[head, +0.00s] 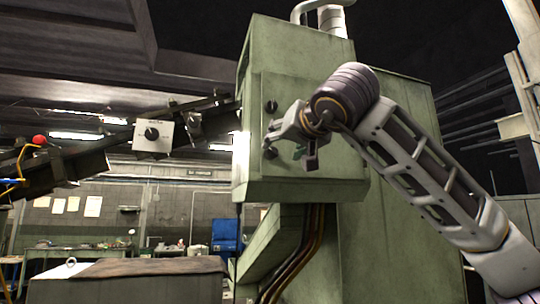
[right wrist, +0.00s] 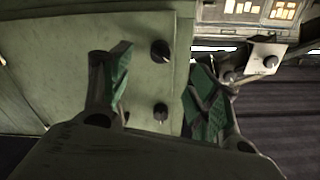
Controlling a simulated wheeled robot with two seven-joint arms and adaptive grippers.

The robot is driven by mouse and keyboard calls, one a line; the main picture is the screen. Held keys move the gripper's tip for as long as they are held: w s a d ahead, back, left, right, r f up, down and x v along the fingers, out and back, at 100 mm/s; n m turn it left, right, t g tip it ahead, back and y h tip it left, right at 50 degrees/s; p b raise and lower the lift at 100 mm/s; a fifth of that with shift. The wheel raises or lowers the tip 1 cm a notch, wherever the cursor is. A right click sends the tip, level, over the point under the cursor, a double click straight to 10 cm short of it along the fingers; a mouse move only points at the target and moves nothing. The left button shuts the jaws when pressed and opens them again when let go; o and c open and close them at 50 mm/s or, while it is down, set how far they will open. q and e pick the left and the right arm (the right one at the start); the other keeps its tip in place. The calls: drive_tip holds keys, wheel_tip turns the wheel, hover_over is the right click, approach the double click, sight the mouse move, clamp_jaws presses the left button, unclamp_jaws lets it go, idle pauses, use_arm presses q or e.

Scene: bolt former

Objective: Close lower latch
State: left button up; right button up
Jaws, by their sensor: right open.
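The lower latch (head: 270,152) is a small black knob on the front panel of the green machine. The upper latch (head: 271,106) is a like knob above it. The right wrist view looks upside down: there the lower latch (right wrist: 160,51) is at the top and the upper latch (right wrist: 161,112) below it. My right gripper (head: 297,141) is open and empty in front of the panel, to the right of the lower latch in the head view. In the wrist view its green-padded fingers (right wrist: 160,75) stand either side of the knobs, apparently apart from them. My left gripper is not in view.
The green machine cabinet (head: 330,165) fills the middle. A dark sloping beam (head: 90,160) with a white knobbed box (head: 153,135) reaches its left side. Cables (head: 312,245) hang below the cabinet. A workbench (head: 75,252) stands far back left.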

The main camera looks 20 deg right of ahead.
sight(274, 152)
drive_tip(key=shift+m, duration=0.4)
drive_tip(key=shift+w, duration=0.2)
drive_tip(key=w+p, duration=0.2)
drive_tip(key=w, duration=0.6)
drive_tip(key=shift+a+p, duration=0.15)
drive_tip(key=shift+p, duration=0.25)
drive_tip(key=shift+w+m, duration=0.15)
drive_tip(key=shift+m, duration=1.05)
drive_tip(key=shift+f+m+b, duration=0.15)
drive_tip(key=shift+m+b, duration=0.7)
drive_tip(key=shift+m, duration=0.05)
drive_tip(key=shift+m+b, duration=0.65)
drive_tip(key=shift+m, duration=1.05)
